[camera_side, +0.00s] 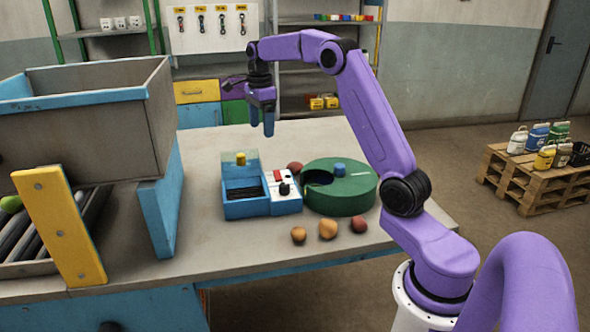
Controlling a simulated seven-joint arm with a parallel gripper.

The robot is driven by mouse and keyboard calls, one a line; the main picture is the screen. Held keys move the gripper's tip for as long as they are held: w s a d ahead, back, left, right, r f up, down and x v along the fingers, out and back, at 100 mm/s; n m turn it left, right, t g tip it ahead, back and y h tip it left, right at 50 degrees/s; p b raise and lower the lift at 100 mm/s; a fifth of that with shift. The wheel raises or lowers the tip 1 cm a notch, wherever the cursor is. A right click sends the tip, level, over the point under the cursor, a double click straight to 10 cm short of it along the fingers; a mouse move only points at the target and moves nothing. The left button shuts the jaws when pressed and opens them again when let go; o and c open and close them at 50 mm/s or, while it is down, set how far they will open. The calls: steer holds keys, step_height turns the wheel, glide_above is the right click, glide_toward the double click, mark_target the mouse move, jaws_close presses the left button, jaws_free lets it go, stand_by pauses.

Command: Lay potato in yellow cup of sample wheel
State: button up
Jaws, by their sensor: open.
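My gripper (262,121) is open and empty, pointing down above the back of the table, well clear of the things on it. A green round drum (345,194) with a blue knob (340,169) on top looks like the sample wheel; it has a dark opening at its left side. I cannot make out a yellow cup in it. Potato-like lumps lie on the table: a small tan-orange one (298,235), a larger one (328,229), a reddish one (359,225) in front of the drum, and a reddish-brown one (295,168) behind. I cannot tell which is the potato.
A large grey bin (80,130) and roller chute fill the left. The table's back is clear.

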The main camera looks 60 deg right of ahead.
steer(key=s+d+f+m, duration=0.1)
steer(key=s+d+m, duration=0.1)
steer(key=d+m, duration=0.9)
steer(key=n, duration=0.3)
glide_above(295, 168)
steer(key=w+d, duration=0.1)
steer(key=d, duration=0.1)
steer(key=f, duration=1.2)
steer(key=shift+w+f, duration=0.2)
steer(key=shift+f, duration=0.1)
steer(key=shift+s+a+f, duration=0.1)
steer(key=shift+a+f, duration=0.05)
steer(key=shift+f, duration=1.15)
steer(key=shift+s+a+f, duration=0.1)
steer(key=shift+f, duration=1.2)
steer(key=shift+c, duration=0.3)
